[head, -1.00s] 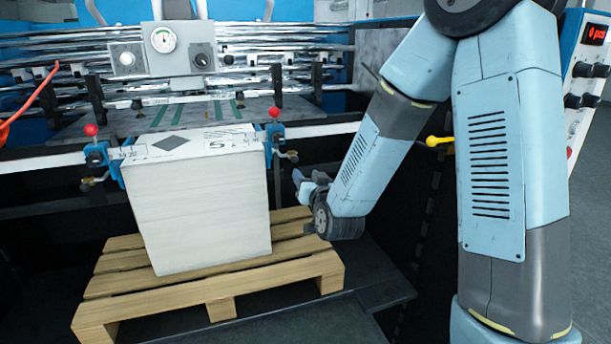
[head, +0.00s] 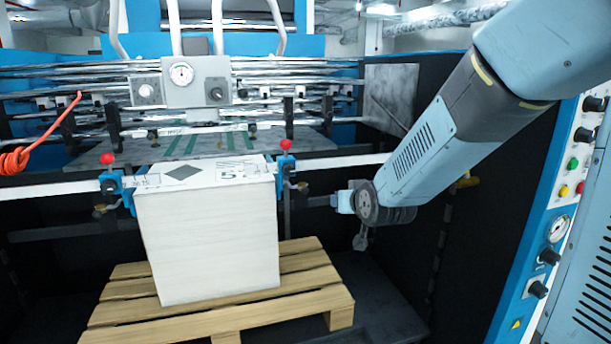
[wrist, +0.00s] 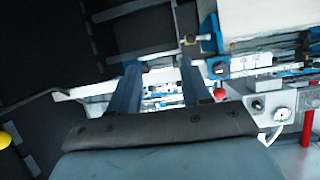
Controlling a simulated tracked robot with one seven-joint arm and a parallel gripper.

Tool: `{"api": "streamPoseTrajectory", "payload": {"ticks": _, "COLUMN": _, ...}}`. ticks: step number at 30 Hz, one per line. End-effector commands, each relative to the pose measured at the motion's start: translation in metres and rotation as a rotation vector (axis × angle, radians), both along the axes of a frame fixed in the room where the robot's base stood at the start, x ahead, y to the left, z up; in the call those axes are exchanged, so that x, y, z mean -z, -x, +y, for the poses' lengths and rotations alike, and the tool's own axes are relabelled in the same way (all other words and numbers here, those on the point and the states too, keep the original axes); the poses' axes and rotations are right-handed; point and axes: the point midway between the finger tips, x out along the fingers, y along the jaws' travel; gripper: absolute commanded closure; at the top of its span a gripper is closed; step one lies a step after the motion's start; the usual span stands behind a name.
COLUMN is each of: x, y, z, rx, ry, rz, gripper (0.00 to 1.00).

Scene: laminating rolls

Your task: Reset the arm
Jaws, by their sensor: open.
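My gripper (head: 345,201) is at the end of my blue-grey arm, to the right of the tall white paper stack and apart from it. The wrist view shows its two fingers (wrist: 158,85) spread, with nothing held between them. The white stack (head: 208,240) stands upright on the wooden pallet; its top carries a dark diamond mark. Part of the stack also shows at the upper right of the wrist view (wrist: 262,20).
The wooden pallet (head: 235,318) lies in front of the machine. Red-knobbed blue clamps (head: 286,160) flank the stack top. A gauge box (head: 195,82) sits above. A control panel (head: 545,235) stands at right. A red-orange coiled hose (head: 14,160) hangs at left.

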Motion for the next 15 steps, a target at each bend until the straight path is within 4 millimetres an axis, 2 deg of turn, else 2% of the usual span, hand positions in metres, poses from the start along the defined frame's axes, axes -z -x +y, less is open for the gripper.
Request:
{"api": "streamPoseTrajectory", "payload": {"ticks": 1, "x": -0.008, "y": 0.009, "z": -0.008, "rx": 0.008, "ry": 0.016, "rz": 0.024, "gripper": 0.52}}
{"api": "streamPoseTrajectory", "payload": {"ticks": 8, "x": -0.029, "y": 0.055, "z": -0.043, "rx": 0.056, "ry": 0.074, "rz": 0.175, "gripper": 0.52}}
{"api": "streamPoseTrajectory", "payload": {"ticks": 15, "x": -0.047, "y": 0.118, "z": -0.080, "rx": 0.110, "ry": 0.107, "rz": 0.339, "gripper": 0.52}}
